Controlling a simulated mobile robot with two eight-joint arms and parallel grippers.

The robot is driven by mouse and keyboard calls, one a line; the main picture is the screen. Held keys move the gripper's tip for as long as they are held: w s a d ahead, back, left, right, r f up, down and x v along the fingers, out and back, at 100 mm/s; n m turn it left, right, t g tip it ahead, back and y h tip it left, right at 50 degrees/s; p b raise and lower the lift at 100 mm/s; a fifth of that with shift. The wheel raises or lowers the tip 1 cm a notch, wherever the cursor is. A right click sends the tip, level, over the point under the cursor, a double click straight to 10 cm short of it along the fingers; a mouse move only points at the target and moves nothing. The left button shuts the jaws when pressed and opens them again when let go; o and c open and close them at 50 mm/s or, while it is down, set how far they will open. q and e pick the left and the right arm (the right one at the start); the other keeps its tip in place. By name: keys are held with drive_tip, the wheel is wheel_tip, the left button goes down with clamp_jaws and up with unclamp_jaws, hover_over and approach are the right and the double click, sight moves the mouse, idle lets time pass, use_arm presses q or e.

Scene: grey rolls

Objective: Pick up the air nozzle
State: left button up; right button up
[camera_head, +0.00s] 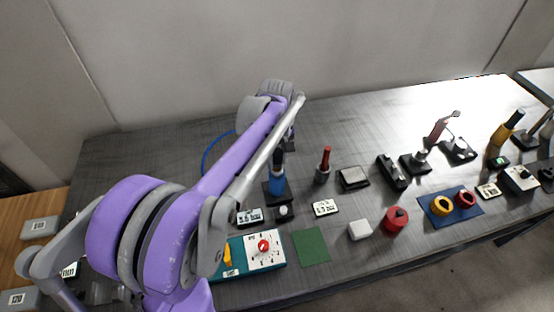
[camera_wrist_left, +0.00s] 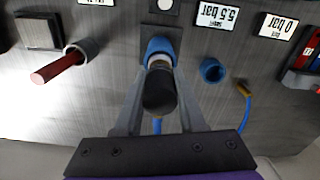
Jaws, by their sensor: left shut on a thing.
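The air nozzle, a dark, round-ended piece with a pale band, shows in the left wrist view (camera_wrist_left: 160,92) between my fingers. A blue collar (camera_wrist_left: 158,47) is around its far end; I cannot tell whether it is part of the nozzle or a holder. In the head view the dark upper part (camera_head: 278,159) stands over a blue part (camera_head: 277,184) on a black base. My left gripper (camera_wrist_left: 160,76) is shut on the nozzle from above. In the head view my left arm partly hides it. My right gripper is not in view.
A red-handled tool in a grey cup (camera_head: 322,174) stands just right of the nozzle. A blue ring (camera_wrist_left: 212,70) and a yellow-tipped blue hose (camera_wrist_left: 245,91) are close by. A teal box with a red knob (camera_head: 264,246) and a green mat (camera_head: 311,245) lie nearer the front edge.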

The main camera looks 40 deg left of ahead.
sight(277, 151)
use_arm(q)
clamp_jaws()
wheel_tip(277, 151, up, 10)
drive_tip(key=shift+r, duration=0.1)
idle(0.4)
drive_tip(key=shift+f+b, duration=1.15)
drive_tip(key=shift+f, duration=1.65)
